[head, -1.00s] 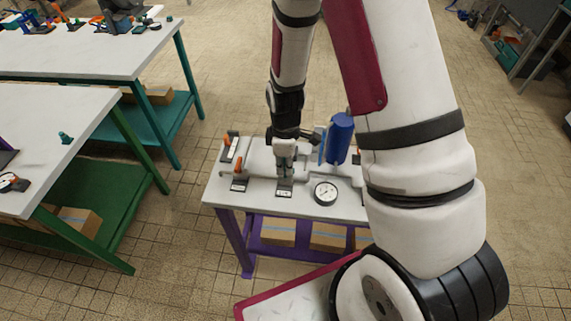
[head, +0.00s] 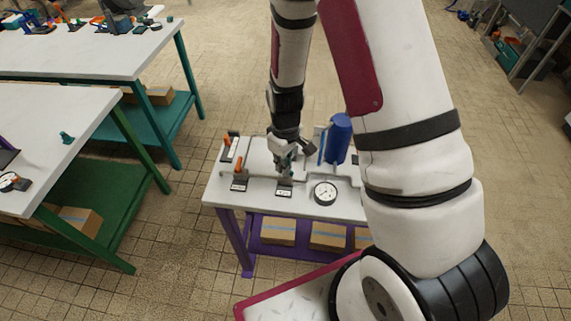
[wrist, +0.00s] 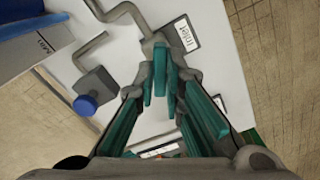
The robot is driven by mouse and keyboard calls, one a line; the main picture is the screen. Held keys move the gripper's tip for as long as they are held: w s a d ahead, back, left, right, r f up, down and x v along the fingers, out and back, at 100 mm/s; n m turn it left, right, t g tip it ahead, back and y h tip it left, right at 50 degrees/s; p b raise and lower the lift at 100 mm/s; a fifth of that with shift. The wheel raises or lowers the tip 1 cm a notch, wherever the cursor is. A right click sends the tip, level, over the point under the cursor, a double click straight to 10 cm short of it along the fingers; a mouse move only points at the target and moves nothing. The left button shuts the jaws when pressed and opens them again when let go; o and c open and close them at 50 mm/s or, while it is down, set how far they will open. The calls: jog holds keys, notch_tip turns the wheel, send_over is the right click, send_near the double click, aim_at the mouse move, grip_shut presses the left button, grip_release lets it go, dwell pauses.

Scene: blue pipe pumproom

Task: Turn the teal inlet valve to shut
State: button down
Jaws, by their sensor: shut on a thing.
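The teal inlet valve handle (wrist: 160,85) stands between my fingertips in the wrist view, beside a white label reading "Inlet" (wrist: 188,37). My gripper (wrist: 162,82) is shut on the handle, one finger on each side. In the head view my gripper (head: 284,168) reaches down to the bench top just behind the inlet label (head: 284,191). There the fingers mostly hide the handle. The valve's body is largely covered by my gripper, so how far it is turned is hard to tell.
The purple-legged bench (head: 219,195) also carries orange-handled valves (head: 238,164), a round gauge (head: 325,193) and a blue cylinder (head: 340,138) close to the right of my gripper. Grey pipes (wrist: 92,48) run near the valve. Green-legged (head: 118,113) and teal-legged tables stand left, across open floor.

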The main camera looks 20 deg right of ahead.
jog(key=m, duration=1.2)
jog(key=shift+p, duration=0.35)
dwell(0.4)
jog(key=c, duration=1.7)
grip_release()
jog(key=shift+r, duration=0.1)
notch_tip(320, 180, up, 12)
jog(key=shift+f, duration=0.1)
